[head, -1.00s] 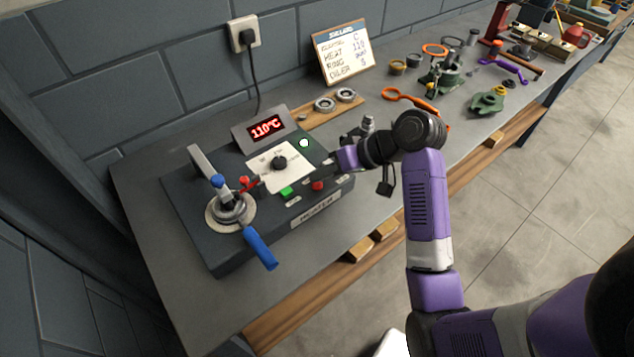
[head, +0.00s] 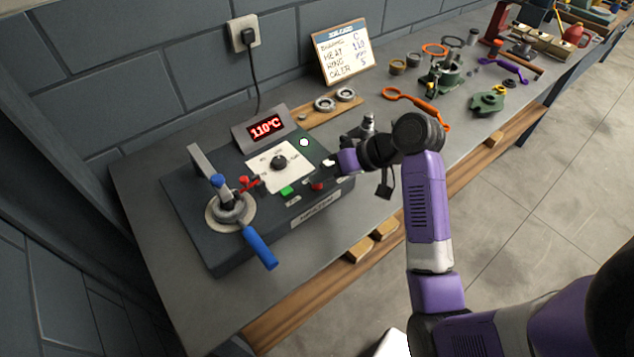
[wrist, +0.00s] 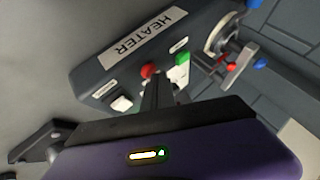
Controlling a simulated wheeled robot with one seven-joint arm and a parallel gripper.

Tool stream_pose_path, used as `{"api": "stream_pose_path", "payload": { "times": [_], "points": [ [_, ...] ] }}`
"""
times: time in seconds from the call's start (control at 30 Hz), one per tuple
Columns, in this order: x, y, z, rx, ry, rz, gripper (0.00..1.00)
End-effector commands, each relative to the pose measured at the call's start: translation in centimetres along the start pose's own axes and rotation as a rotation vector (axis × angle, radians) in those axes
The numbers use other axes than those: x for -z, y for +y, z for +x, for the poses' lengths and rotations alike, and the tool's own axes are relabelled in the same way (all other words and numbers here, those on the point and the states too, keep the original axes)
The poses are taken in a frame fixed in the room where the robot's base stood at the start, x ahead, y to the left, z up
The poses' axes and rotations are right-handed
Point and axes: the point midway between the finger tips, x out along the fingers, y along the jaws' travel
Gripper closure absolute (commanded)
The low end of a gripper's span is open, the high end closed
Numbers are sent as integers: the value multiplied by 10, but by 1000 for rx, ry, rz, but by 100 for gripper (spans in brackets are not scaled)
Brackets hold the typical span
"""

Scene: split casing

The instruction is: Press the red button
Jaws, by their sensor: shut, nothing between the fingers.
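The red button (head: 317,186) sits on the front edge of the dark heater box (head: 215,250), beside a green button (head: 287,191). In the wrist view the red button (wrist: 148,70) is just beyond the tips of my gripper (wrist: 158,78), with the green button (wrist: 183,59) to its right. The fingers are together and hold nothing. In the head view my gripper (head: 328,174) is low over the front right of the box, close to the red button. I cannot tell whether the tips touch it or whether it is pressed in.
A white switch (wrist: 122,103) lies left of the fingers. The heater has a display (head: 266,127) reading 110°C, a dial (head: 279,162), a lit pale lamp (head: 304,142) and a blue-handled lever (head: 260,248). Metal rings (head: 325,104) and a sign (head: 342,52) stand behind.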

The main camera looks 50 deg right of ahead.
Motion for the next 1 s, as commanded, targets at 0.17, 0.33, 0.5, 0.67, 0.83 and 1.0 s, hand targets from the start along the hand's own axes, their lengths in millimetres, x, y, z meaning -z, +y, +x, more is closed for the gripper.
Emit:
{"api": "stream_pose_path", "payload": {
  "times": [0.17,0.33,0.5,0.67,0.83,1.0],
  "points": [
    [-2,1,2,0,-1,0,100],
    [-3,2,3,0,-2,0,100],
    [-3,2,4,0,-2,1,100],
    [-3,2,4,0,-2,1,100],
    [-2,1,2,0,-2,1,100],
    [3,-3,-4,0,-2,1,100]
  ]
}}
